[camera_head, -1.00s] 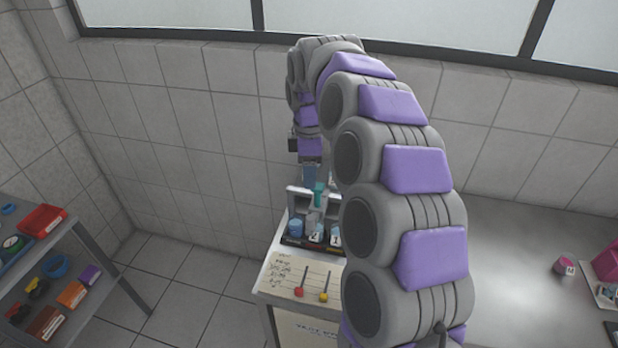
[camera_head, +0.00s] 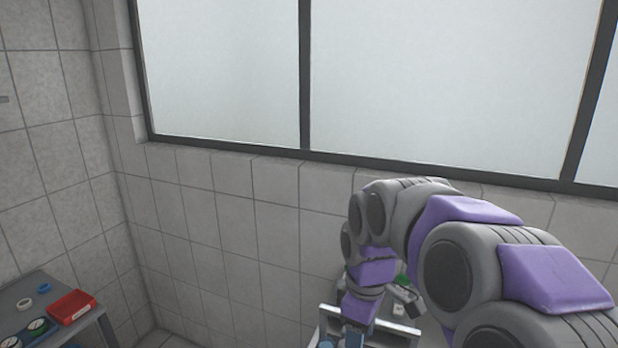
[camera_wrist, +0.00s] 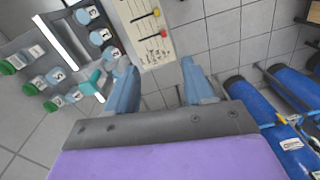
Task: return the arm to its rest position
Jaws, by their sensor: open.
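My arm, grey with purple pads, reaches in from the lower right in the head view and bends down over the rack (camera_head: 398,328). My gripper (camera_wrist: 160,88) shows in the wrist view with two blue fingers spread apart and nothing between them. The rack with its numbered, blue-capped and green-capped containers (camera_wrist: 100,37) lies to the left of the fingers in that view. A teal piece (camera_wrist: 90,82) is just left of the left finger, apart from it as far as I can tell. In the head view the gripper tips are cut off or hidden at the bottom edge.
A panel with red and yellow knobs (camera_wrist: 145,30) lies beyond the fingers. Blue cylinders (camera_wrist: 265,120) stand at the right in the wrist view. A shelf with a red bin (camera_head: 71,306) is at the lower left. A tiled wall and window (camera_head: 450,80) lie behind.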

